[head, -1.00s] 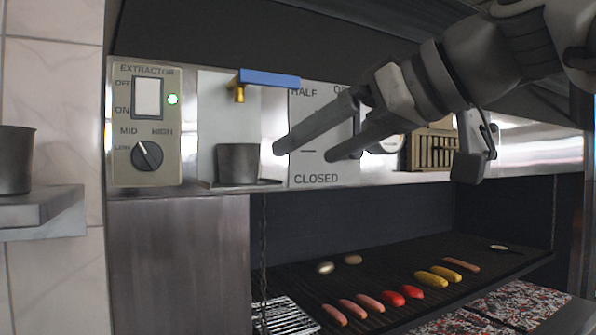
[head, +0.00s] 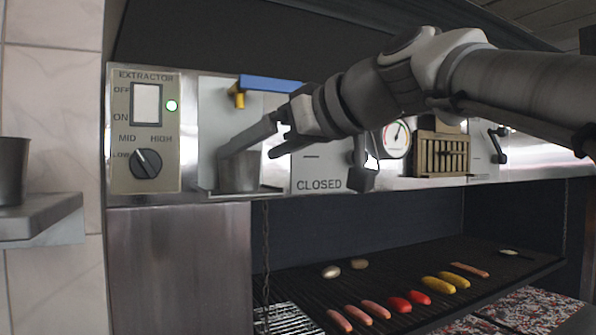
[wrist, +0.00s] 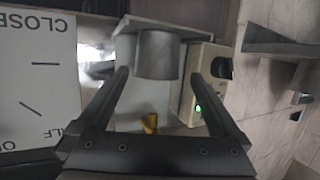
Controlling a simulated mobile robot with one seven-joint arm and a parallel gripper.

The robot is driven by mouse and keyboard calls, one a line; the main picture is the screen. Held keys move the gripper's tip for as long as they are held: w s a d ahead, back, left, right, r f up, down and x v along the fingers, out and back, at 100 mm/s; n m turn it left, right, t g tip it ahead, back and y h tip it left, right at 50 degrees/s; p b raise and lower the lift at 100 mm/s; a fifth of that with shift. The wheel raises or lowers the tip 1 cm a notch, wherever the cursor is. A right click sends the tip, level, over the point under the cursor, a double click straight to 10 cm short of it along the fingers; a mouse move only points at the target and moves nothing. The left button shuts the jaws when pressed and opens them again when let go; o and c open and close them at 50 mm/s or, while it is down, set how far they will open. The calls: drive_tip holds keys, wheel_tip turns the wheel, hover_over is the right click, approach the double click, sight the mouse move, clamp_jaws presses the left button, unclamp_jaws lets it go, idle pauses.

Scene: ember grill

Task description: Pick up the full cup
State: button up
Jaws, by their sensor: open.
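A grey metal cup (head: 240,175) stands upright on a small ledge under a brass tap (head: 238,97) with a blue lever; its contents cannot be seen. It also shows in the wrist view (wrist: 158,56), inverted, ahead of and between the two fingers. My gripper (head: 247,152) is open and empty, reaching in from the right. In the head view one finger overlaps the cup's upper part. In the wrist view my gripper (wrist: 160,75) has a finger on each side of the cup's line; contact cannot be told. A second grey cup (head: 12,170) stands on the left shelf.
The extractor panel (head: 145,130) with its switch and knob is left of the cup. The tap's blue lever (head: 270,83) sits above. A grill (head: 300,290) with sausages and other food lies below right. A gauge (head: 397,138) is on the right.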

sight(240, 159)
drive_tip(key=shift+p+x, duration=0.6)
drive_tip(key=shift+x, duration=2.1)
drive_tip(key=shift+w+d, duration=0.15)
drive_tip(key=c, duration=1.3)
drive_tip(key=shift+c, duration=0.2)
drive_tip(key=shift+r, duration=0.1)
